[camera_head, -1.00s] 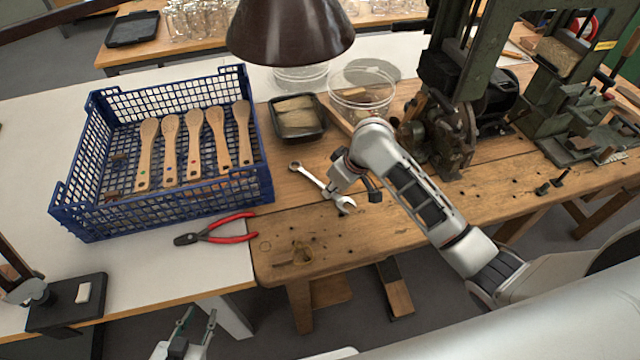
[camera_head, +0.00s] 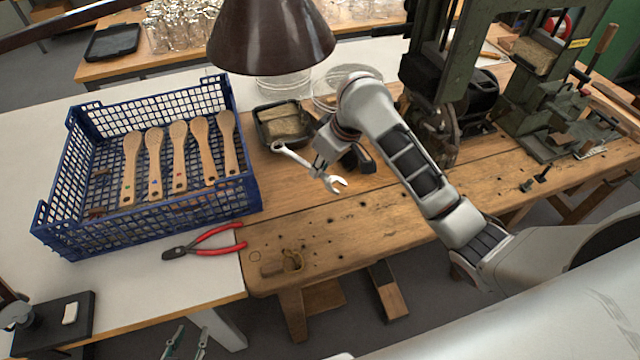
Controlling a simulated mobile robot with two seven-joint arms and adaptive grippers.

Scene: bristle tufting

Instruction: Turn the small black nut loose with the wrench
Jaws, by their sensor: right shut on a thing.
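The steel wrench (camera_head: 292,155) is held slanted above the wooden bench, its ring end at the upper left and its open jaw at the lower right. My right gripper (camera_head: 322,168) is shut on the wrench's shaft near the open jaw. Two thin prongs of my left gripper (camera_head: 188,343) show at the bottom edge, apart from each other, with nothing seen between them. I cannot make out the small black nut for certain. Small black bolt-like parts (camera_head: 535,182) stand on the bench at the right.
A blue crate (camera_head: 150,218) with several wooden brush handles stands on the left. Red-handled pliers (camera_head: 215,250) lie in front of it. A black tray (camera_head: 285,125), a dark lamp shade (camera_head: 270,38) and green machines (camera_head: 430,70) are around the arm. The bench front is mostly clear.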

